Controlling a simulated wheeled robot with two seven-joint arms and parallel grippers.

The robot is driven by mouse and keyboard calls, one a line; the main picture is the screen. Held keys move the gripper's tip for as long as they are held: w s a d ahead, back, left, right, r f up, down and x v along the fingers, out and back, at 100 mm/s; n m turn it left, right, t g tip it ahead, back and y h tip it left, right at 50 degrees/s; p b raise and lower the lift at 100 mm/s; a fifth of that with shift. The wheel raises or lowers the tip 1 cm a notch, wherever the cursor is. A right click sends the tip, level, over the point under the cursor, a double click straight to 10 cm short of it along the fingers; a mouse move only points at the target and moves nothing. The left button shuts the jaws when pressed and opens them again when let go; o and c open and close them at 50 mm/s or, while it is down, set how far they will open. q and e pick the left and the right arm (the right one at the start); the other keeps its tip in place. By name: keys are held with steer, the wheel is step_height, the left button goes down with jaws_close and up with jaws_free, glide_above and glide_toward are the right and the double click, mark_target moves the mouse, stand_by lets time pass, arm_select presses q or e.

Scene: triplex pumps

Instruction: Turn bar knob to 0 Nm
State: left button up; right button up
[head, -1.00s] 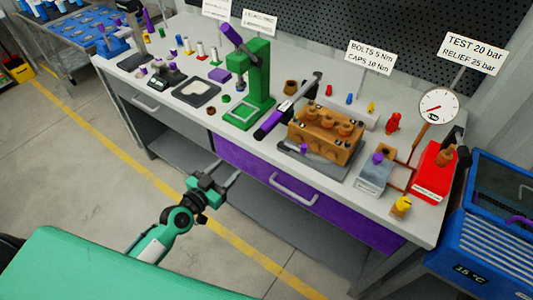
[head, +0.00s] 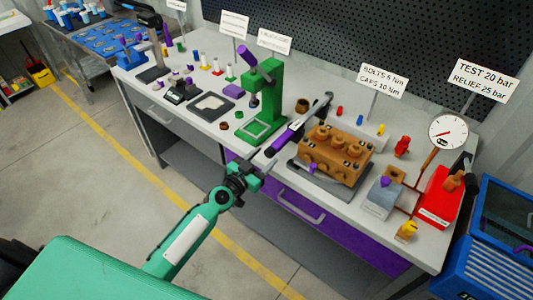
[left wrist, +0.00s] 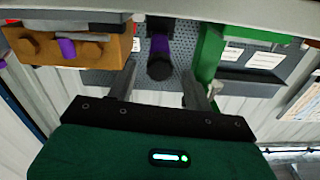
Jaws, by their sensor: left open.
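The torque wrench (head: 284,139), a bar with a purple grip, lies on the bench between the green press and the brown pump block. Its near end points toward my left gripper (head: 259,161). In the left wrist view its dark round end knob (left wrist: 160,68) faces the camera, with the purple grip behind it. My left gripper (left wrist: 159,84) is open, its fingers to either side of the line of the knob. I cannot tell whether they reach around it. No contact shows. The knob's scale is not readable. My right gripper is not in view.
The green press (head: 265,100) stands close to the left of the wrench. The brown pump block (head: 337,152) is close on the right. The bench front has a purple drawer with a handle (head: 299,207). A pressure gauge (head: 448,132) and red unit (head: 438,194) stand further right.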

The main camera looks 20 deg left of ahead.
arm_select(q)
steer(key=shift+x, duration=0.95)
steer(key=c, duration=1)
